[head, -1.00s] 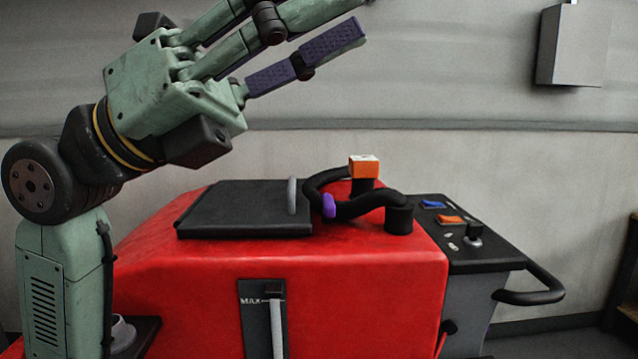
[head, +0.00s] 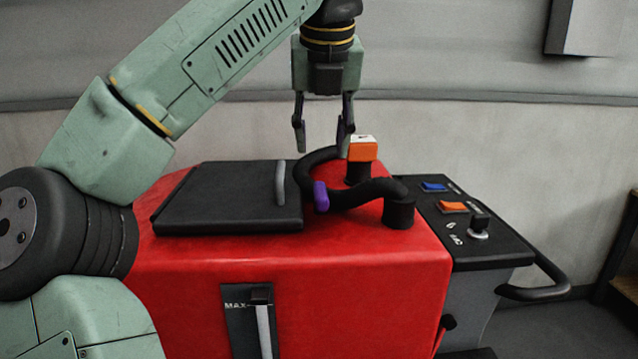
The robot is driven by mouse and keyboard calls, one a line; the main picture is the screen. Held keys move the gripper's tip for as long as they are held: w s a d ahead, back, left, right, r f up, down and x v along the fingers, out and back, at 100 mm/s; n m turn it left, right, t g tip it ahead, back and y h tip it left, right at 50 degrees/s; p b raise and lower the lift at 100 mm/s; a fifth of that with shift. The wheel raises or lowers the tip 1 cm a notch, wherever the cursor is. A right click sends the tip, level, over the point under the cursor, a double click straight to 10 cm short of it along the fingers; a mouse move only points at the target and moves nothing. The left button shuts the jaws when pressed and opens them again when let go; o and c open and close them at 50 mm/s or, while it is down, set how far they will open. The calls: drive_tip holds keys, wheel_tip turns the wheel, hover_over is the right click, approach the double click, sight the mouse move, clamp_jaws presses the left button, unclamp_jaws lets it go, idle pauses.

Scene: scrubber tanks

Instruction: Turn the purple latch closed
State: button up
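The purple latch (head: 321,197) is a small upright piece at the right edge of the black lid (head: 215,200), beside the black hose, on top of the red scrubber tank (head: 330,270). My gripper (head: 322,150) points down above and behind the latch, apart from it. Its two fingers are spread with a gap between them and nothing held. The right fingertip is close to the orange-and-white block (head: 362,150) in the picture; I cannot tell if they touch.
A black hose (head: 370,190) curves around the latch's right side. A control panel (head: 460,225) with blue and orange switches and a knob is at right, with a black push bar (head: 540,292). The wall is behind.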

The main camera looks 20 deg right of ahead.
sight(321, 187)
drive_tip(key=x, duration=0.9)
drive_tip(key=shift+d+f+b, duration=0.1)
drive_tip(key=shift+f+b, duration=0.2)
drive_tip(key=shift+f, duration=0.05)
drive_tip(key=shift+w, duration=0.1)
drive_tip(key=shift+c, duration=0.6)
clamp_jaws()
